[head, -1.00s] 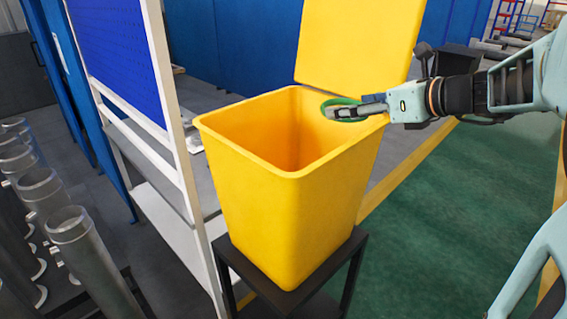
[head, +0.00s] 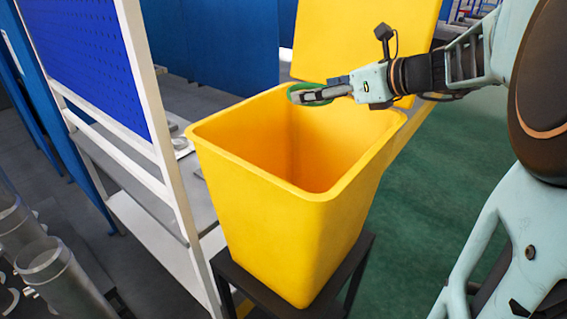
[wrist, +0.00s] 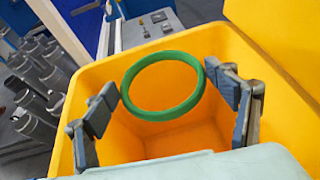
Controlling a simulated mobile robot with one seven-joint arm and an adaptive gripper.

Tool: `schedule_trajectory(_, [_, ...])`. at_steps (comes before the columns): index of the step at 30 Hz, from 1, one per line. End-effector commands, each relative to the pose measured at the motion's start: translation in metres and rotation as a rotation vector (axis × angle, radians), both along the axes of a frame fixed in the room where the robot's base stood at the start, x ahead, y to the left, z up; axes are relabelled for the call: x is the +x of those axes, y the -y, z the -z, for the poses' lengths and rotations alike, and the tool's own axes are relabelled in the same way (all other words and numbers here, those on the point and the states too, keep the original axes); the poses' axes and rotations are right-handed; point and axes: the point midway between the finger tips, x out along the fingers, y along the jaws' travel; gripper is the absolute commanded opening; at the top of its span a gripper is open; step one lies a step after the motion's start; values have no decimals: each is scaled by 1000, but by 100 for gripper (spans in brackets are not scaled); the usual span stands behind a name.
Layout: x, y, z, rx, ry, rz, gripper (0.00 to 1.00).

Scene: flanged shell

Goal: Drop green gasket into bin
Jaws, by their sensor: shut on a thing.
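The green gasket (wrist: 163,113) is a ring held between the two fingers of my gripper (wrist: 166,105). In the wrist view the ring appears over the open mouth of the yellow bin (wrist: 265,80), with the bin's inside visible through it. In the head view my gripper (head: 312,96) reaches in from the right, over the far part of the bin's (head: 265,215) opening. The green gasket (head: 296,88) shows there at the fingertips, partly hidden by the fingers. The bin is open and its visible interior looks empty.
The bin's raised yellow lid (head: 362,40) stands behind my gripper. The bin rests on a dark stand (head: 355,265). A white-framed rack with a blue panel (head: 95,60) is close on the left. Metal cylinders (head: 55,275) stand at lower left.

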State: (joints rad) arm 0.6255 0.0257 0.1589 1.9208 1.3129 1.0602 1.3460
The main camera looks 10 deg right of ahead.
Motion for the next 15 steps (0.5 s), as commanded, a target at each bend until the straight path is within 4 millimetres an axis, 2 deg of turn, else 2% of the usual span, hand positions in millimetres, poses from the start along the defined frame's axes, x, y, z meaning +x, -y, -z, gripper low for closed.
schedule_trajectory(5, [0,0,11,0,0,1,54])
schedule_trajectory(15, [0,0,49,0,0,-1,54])
